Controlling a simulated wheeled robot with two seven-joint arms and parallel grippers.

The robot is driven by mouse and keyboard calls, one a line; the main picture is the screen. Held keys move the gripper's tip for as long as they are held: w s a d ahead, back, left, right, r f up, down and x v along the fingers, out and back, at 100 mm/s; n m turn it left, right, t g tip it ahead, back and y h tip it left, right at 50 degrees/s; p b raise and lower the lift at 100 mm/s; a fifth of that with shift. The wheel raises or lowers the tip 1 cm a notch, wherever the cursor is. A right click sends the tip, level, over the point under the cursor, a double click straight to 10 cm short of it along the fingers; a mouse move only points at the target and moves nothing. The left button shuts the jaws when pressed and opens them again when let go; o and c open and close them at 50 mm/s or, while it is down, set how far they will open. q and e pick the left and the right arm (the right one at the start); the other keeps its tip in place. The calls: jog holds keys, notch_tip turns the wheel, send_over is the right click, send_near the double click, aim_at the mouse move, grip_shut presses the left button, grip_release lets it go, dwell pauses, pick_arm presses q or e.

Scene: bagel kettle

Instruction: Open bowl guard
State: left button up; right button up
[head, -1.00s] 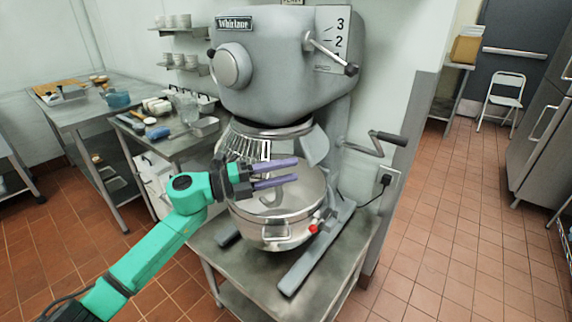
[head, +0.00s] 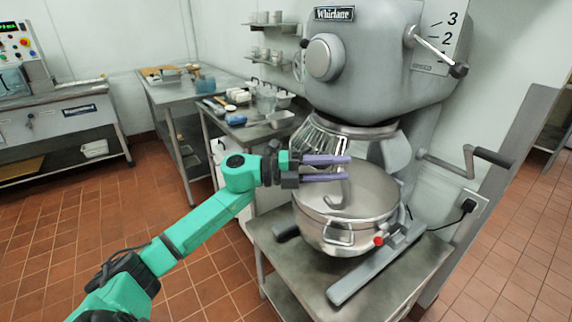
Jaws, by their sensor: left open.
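The bowl guard (head: 322,133) is a wire cage under the head of the grey mixer (head: 375,70), on its left and front side. The steel mixing bowl (head: 350,215) stands below it, with a hook-shaped tool (head: 340,200) hanging over its opening. My left gripper (head: 348,168) is open, its two purple fingers pointing right, in front of the bowl's opening and just below the guard in the head view. Nothing shows between the fingers, and I cannot tell whether they touch the guard. My right gripper is not in view.
The mixer stands on a low steel table (head: 285,262). A crank handle (head: 490,157) sticks out on its right. A side table with containers (head: 240,118) stands behind on the left. Tiled floor (head: 60,230) is clear at left and right.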

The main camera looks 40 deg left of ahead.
pick_arm(q)
jog(key=s+a+b, duration=0.2)
jog(key=a+b, duration=0.2)
jog(key=a, duration=0.7)
jog(key=shift+s+a+f+b, duration=0.2)
jog(key=shift+s+f+b, duration=0.1)
jog(key=shift+s+b, duration=0.1)
